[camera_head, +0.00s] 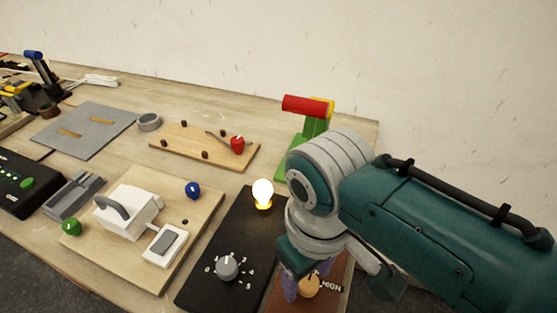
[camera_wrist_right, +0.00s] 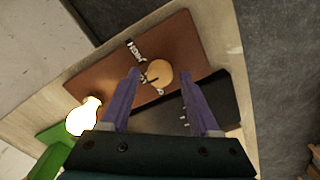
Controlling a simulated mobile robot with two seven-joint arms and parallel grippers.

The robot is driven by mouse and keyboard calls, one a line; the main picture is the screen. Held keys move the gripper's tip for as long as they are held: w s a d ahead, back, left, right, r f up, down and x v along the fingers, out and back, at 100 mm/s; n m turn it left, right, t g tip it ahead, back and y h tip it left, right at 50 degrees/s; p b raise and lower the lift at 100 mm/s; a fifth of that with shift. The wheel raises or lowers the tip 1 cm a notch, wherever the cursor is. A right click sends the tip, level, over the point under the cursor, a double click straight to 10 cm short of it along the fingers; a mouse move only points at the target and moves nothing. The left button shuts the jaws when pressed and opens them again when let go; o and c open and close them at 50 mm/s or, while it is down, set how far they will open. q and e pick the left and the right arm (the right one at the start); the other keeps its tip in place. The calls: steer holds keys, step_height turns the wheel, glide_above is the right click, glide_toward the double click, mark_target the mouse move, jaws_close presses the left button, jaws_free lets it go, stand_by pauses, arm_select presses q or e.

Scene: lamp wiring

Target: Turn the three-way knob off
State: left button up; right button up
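The three-way knob is a round tan knob (camera_head: 309,286) on a brown board (camera_head: 342,270) with a printed "HIGH" label, at the lower middle of the head view. In the right wrist view the knob (camera_wrist_right: 158,74) has a dark pointer mark and shows between the fingertips. My right gripper (camera_head: 306,284) points down over the board with its purple fingers apart, one on each side of the knob. In the right wrist view the gripper (camera_wrist_right: 160,73) shows gaps beside the knob; I cannot tell its exact height. My left gripper is not in view.
A black board (camera_head: 207,277) with a grey numbered dial (camera_head: 228,267) and a lit bulb (camera_head: 263,192) lies left of the brown board. A green stand with a red top (camera_head: 304,105) stands behind. A lit bulb (camera_wrist_right: 83,115) glows beside green in the wrist view.

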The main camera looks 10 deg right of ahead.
jaws_close()
steer(key=shift+n, duration=0.3)
stand_by(0.3)
steer(key=shift+r+n+p, duration=0.1)
steer(key=shift+n+p, duration=0.35)
steer(key=shift+n, duration=0.05)
steer(key=n+p, duration=0.1)
steer(key=n, duration=0.2)
steer(key=n+p, duration=0.1)
steer(key=n, duration=0.3)
steer(key=shift+n, duration=1.1)
